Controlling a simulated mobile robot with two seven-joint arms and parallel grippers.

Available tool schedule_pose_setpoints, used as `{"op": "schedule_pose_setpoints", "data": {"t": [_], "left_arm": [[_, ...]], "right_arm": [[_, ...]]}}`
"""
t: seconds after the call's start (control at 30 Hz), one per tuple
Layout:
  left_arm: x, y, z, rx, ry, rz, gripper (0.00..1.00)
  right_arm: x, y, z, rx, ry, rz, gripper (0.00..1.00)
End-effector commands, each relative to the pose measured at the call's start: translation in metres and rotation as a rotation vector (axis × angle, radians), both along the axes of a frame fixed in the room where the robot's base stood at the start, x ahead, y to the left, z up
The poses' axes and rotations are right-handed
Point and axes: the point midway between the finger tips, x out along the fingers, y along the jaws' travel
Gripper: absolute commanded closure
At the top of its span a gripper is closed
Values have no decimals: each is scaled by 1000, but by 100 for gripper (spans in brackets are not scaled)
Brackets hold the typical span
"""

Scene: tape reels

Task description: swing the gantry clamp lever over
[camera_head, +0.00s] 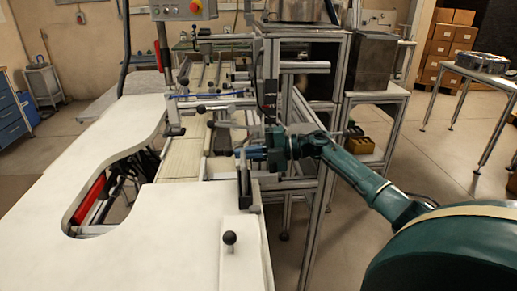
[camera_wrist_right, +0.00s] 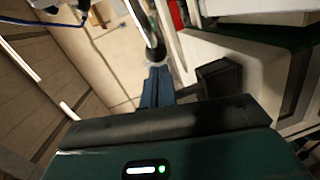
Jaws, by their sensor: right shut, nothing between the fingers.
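The gantry (camera_head: 215,103) stands over the conveyor in the head view, with a blue tube along its bar. A black knob (camera_head: 200,109) shows on its near side; I cannot tell for sure whether it belongs to the clamp lever. My right gripper (camera_head: 240,154) is to the right of and nearer than this knob, reaching left over the conveyor's right edge. In the right wrist view, my blue fingers (camera_wrist_right: 157,86) are shut with nothing between them. A metal rod with a dark rounded end (camera_wrist_right: 154,50) appears just beyond the fingertips; contact cannot be told. My left gripper is not in view.
A white worktop (camera_head: 190,225) with an upright black-knobbed pin (camera_head: 229,239) lies in front. A dark upright bracket (camera_head: 244,178) stands close below my right gripper. Aluminium frame posts (camera_head: 320,190) rise at the right. The conveyor (camera_head: 183,158) looks clear left of the gripper.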

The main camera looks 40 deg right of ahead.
Motion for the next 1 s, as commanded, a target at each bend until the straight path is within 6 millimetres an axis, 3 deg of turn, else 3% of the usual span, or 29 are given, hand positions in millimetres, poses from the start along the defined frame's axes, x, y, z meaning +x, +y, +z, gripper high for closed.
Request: {"op": "schedule_pose_setpoints", "data": {"t": [0.37, 0.7, 1.0], "left_arm": [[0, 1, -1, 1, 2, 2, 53], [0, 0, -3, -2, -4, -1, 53], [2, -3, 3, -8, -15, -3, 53]], "right_arm": [[2, 3, -1, 0, 0, 1, 100], [28, 19, -1, 0, -1, 1, 100], [29, 20, -1, 0, 0, 1, 100]]}}
